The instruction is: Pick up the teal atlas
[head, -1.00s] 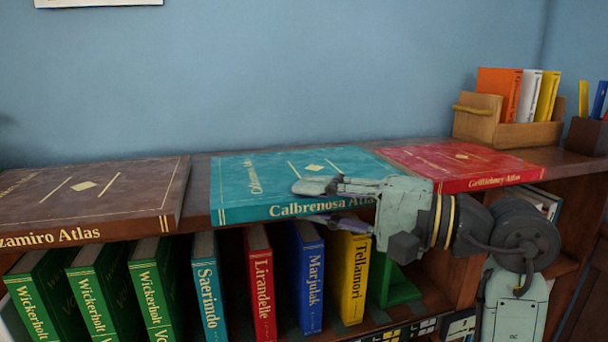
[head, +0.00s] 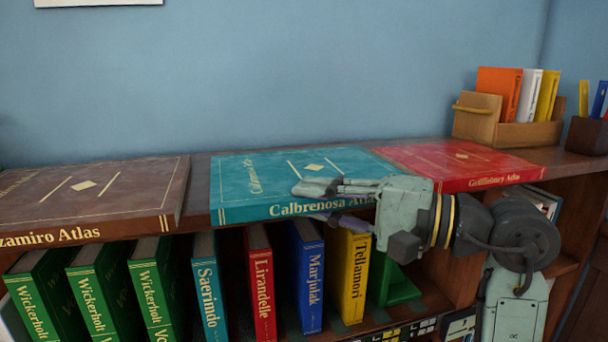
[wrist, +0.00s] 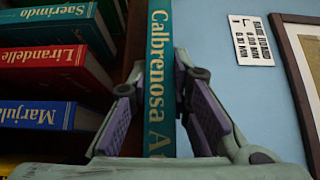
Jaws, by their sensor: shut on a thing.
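The teal atlas (head: 265,176), lettered "Calbrenosa Atlas", lies flat on top of the bookcase with its spine at the front edge. My gripper (head: 318,203) reaches in from the right at the spine, one finger above the cover and one below. In the wrist view the teal atlas (wrist: 160,60) runs between the two finger pads of my gripper (wrist: 165,112), which is shut on it. The right end of its title is hidden behind my gripper in the head view.
A brown atlas (head: 95,195) lies to the left and a red atlas (head: 460,165) close on the right. The shelf below holds upright books, including a yellow one (head: 350,275) under my gripper. A wooden box (head: 530,135) of books stands at the back right.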

